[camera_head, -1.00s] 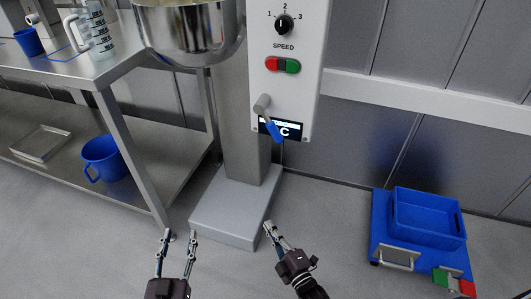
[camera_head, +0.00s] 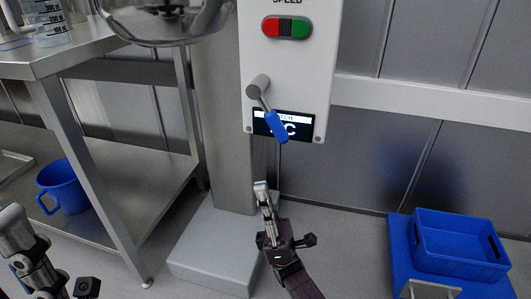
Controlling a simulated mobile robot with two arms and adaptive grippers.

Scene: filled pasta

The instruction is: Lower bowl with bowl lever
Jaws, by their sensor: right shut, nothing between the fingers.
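The bowl lever (camera_head: 277,125) has a grey pivot and a blue handle that points down and slightly right on the white front of the mixer (camera_head: 315,75). The steel bowl (camera_head: 170,24) shows at the top left, cut off by the top edge. My right gripper (camera_head: 261,187) is shut and empty, pointing up below the lever and apart from it. Part of my left arm shows at the bottom left; its fingers are out of view.
A steel table (camera_head: 70,72) with a measuring jug (camera_head: 45,22) stands at the left, with a blue jug (camera_head: 63,186) on its lower shelf. A blue crate (camera_head: 458,245) on a blue cart stands at the right. The mixer's grey foot (camera_head: 213,255) is below.

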